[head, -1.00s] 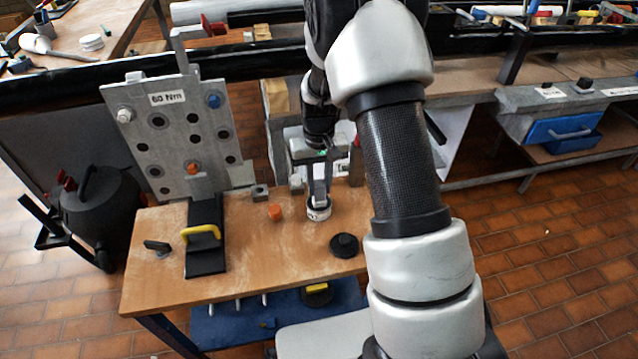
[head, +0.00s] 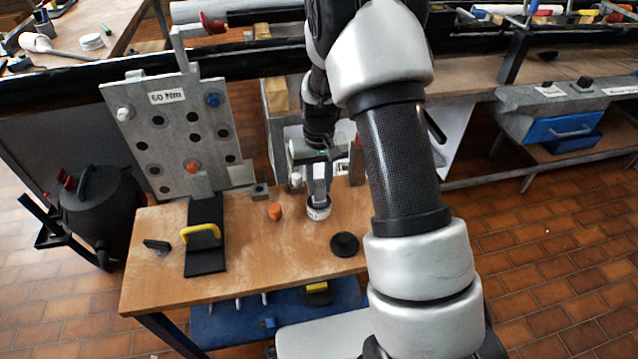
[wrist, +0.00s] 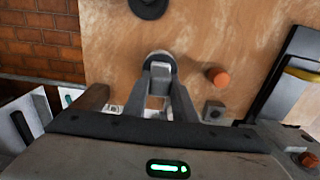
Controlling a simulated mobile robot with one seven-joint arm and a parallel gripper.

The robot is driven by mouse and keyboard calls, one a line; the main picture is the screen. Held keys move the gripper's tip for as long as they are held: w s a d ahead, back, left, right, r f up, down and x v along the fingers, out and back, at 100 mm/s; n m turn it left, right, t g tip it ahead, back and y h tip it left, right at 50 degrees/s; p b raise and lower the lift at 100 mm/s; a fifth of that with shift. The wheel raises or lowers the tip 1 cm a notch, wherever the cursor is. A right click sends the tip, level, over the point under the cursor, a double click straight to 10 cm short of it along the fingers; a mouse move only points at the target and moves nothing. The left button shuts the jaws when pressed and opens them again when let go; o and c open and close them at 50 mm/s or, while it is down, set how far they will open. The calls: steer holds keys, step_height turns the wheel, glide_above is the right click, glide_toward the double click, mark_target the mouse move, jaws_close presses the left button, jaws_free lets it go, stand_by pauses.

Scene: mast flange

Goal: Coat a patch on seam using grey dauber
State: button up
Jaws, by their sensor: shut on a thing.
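My gripper (head: 318,196) points down at a small white round pot (head: 318,213) on the wooden bench. In the wrist view, my gripper (wrist: 160,72) has its fingers close together on a grey piece (wrist: 159,76), which I take to be the grey dauber. The fingers and dauber cover most of the pot (wrist: 153,55), so I cannot tell how deep the dauber sits in it. A grey upright flange plate (head: 175,135) with a "60 Nm" label, bolts and dark holes stands at the bench's back left. I cannot make out the seam.
A black round knobbed piece (head: 344,245) and an orange piece (head: 275,212) lie near the pot. A small grey block (head: 260,191) sits behind. The front bench middle is clear.

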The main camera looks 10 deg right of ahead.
steer(key=shift+r+p, duration=2.45)
steer(key=shift+r, duration=1.05)
steer(key=shift+r, duration=0.3)
steer(key=s+r+p, duration=0.4)
steer(key=r+p, duration=0.3)
steer(key=r, duration=0.2)
steer(key=s+r+p, duration=0.3)
steer(key=r+p, duration=0.4)
steer(key=r, duration=0.1)
steer(key=shift+s+r, duration=0.4)
